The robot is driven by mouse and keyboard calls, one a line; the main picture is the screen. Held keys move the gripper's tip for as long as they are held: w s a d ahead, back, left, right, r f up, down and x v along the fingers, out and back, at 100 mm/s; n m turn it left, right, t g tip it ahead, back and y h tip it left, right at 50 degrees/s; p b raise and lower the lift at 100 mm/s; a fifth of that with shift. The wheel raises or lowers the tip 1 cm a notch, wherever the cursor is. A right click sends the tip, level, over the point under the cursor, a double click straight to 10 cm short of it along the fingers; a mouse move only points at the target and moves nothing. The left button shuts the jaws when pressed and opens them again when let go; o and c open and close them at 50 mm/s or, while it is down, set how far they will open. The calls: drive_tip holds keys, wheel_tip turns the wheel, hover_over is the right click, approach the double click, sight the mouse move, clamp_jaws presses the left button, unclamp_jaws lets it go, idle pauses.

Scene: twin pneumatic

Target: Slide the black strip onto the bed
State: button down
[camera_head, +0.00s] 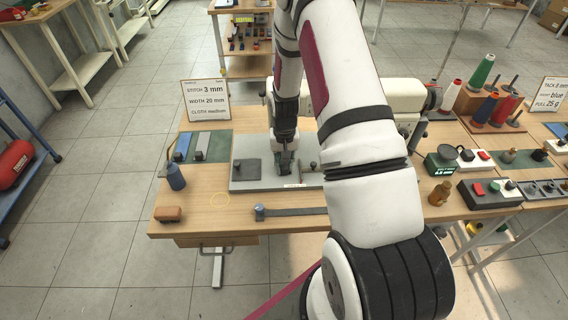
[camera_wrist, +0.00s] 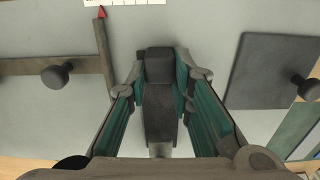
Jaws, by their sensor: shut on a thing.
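My gripper (camera_head: 284,165) is low over the grey bed plate (camera_head: 240,184), near the middle of the bench. In the wrist view its fingers (camera_wrist: 160,85) are closed on a dark piece, which I take for the black strip (camera_wrist: 159,120). The piece has a squarish block at its far end and runs back between the fingers. Whether it touches the bed (camera_wrist: 205,25) is hard to tell. In the head view the gripper and arm largely hide it.
A dark square plate (camera_head: 247,168) with a knob lies left of my gripper. A guide bar (camera_wrist: 75,66) with a knob and red pointer (camera_wrist: 101,12) is on the other side.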

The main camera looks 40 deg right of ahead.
drive_tip(key=c, duration=1.3)
unclamp_jaws()
drive_tip(key=shift+c, duration=0.2)
drive_tip(key=shift+r, duration=0.15)
